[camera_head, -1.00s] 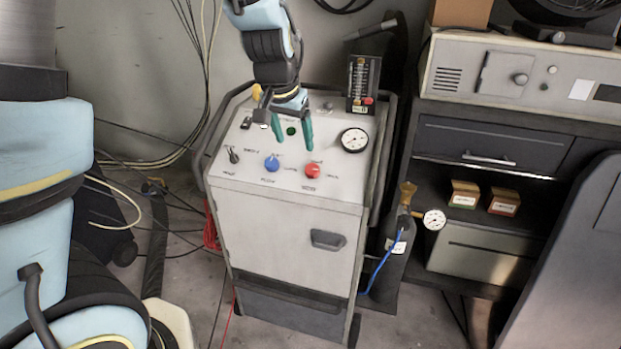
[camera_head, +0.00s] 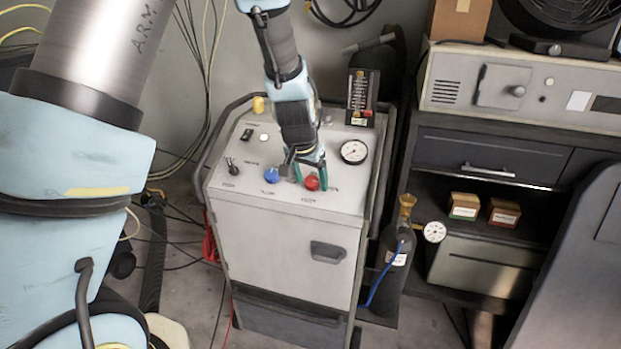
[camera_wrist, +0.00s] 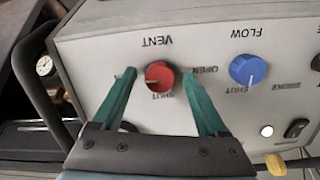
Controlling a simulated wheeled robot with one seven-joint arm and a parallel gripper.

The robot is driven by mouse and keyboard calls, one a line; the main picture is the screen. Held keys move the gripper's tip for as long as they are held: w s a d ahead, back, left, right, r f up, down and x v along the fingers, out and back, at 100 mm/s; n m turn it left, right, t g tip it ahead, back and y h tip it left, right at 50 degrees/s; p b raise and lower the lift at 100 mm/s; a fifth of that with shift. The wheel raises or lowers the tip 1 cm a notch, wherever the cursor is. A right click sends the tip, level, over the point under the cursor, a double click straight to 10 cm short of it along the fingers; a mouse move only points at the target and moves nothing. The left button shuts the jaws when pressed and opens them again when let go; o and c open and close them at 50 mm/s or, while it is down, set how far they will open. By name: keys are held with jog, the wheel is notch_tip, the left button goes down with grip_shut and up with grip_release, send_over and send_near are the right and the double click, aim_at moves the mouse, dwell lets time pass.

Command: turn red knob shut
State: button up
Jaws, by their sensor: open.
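The red knob (camera_head: 311,184) is on the sloped top panel of a grey wheeled cabinet (camera_head: 285,240), near its front edge. In the wrist view the red knob (camera_wrist: 160,75) sits under an upside-down VENT label, with OPEN to its right and SHUT below. A small pale mark shows on its lower left. My gripper (camera_head: 311,176) is over the knob. In the wrist view my gripper (camera_wrist: 158,80) is open, one green finger on each side of the knob with gaps visible. How far the fingertips are above the panel is hard to tell.
A blue knob (camera_wrist: 248,69) marked FLOW is close beside the red one. The panel also has a black switch (camera_head: 232,166) and a dial gauge (camera_head: 354,151). A gas bottle (camera_head: 395,265) stands right of the cabinet, and a drawer bench (camera_head: 470,150) is beyond it.

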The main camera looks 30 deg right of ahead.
grip_shut()
dwell(0.7)
